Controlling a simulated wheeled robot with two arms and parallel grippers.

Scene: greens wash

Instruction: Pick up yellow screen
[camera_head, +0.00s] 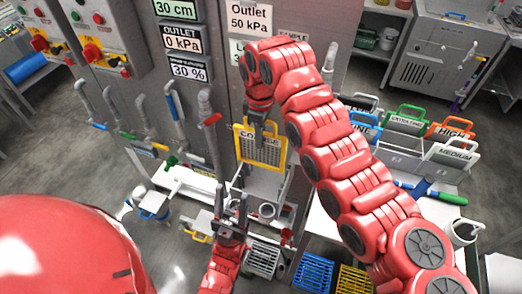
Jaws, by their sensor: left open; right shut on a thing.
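The yellow screen (272,152), a framed mesh panel with a partly covered label, hangs upright from my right gripper (259,130). That gripper is shut on its top edge, in front of the steel cabinet. My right arm curves in from the lower right and hides part of the area beside the screen. My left gripper (231,210) is open and empty, fingers pointing up, below and slightly left of the screen and apart from it.
A rack at right holds other handled screens, including an orange one (448,131) and a white one (452,153). A blue crate (313,272) and a yellow crate (354,281) sit low. Pipes and valves line the cabinet at left. Open floor (75,165) shows at left.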

